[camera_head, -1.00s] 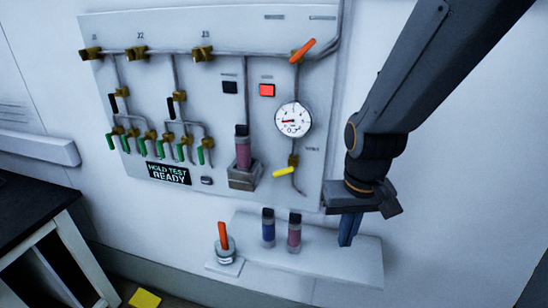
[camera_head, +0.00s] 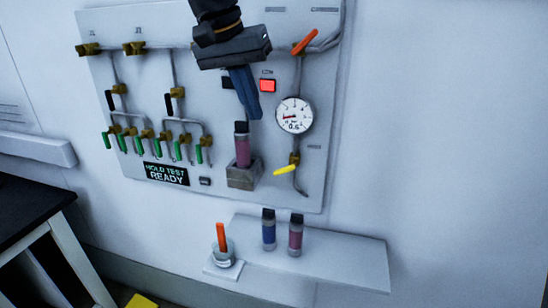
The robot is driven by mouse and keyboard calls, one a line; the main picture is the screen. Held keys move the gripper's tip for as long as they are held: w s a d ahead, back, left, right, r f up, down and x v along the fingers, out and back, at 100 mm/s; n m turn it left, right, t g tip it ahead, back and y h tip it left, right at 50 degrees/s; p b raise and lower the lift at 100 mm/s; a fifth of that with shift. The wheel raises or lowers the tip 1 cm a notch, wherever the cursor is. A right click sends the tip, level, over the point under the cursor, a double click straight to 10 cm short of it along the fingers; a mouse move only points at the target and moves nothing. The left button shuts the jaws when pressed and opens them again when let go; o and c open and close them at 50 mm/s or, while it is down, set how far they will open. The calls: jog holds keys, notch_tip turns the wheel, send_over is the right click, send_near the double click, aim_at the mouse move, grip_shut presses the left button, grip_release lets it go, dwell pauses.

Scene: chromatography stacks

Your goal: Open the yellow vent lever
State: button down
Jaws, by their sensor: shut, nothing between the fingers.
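The yellow vent lever (camera_head: 286,169) sits on a brass valve low on the right of the wall panel, under the round gauge (camera_head: 294,115). My gripper hides the upper middle of the panel.
Several green levers are at left, above a display reading "HOLD TEST READY" (camera_head: 166,174). A shelf (camera_head: 340,262) below holds blue and pink vials. Space right of the panel is clear.

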jog(key=p, duration=0.2)
send_near(275, 171)
jog(key=w+f, duration=0.2)
jog(key=d+f, duration=0.1)
jog(key=d+f+p, duration=0.1)
jog(key=f, duration=0.1)
jog(key=shift+s+d, duration=0.2)
jog(key=shift+s, duration=0.15)
jog(key=shift+w+a+f+h+b, duration=0.1)
jog(key=shift+a+f+h+b, duration=0.1)
jog(key=shift+f+h, duration=0.2)
jog(key=shift+w+a+f+h+b, duration=0.1)
jog(key=shift+a+f+h+b, duration=0.15)
jog(key=shift+f, duration=0.3)
jog(key=shift+r, duration=0.1)
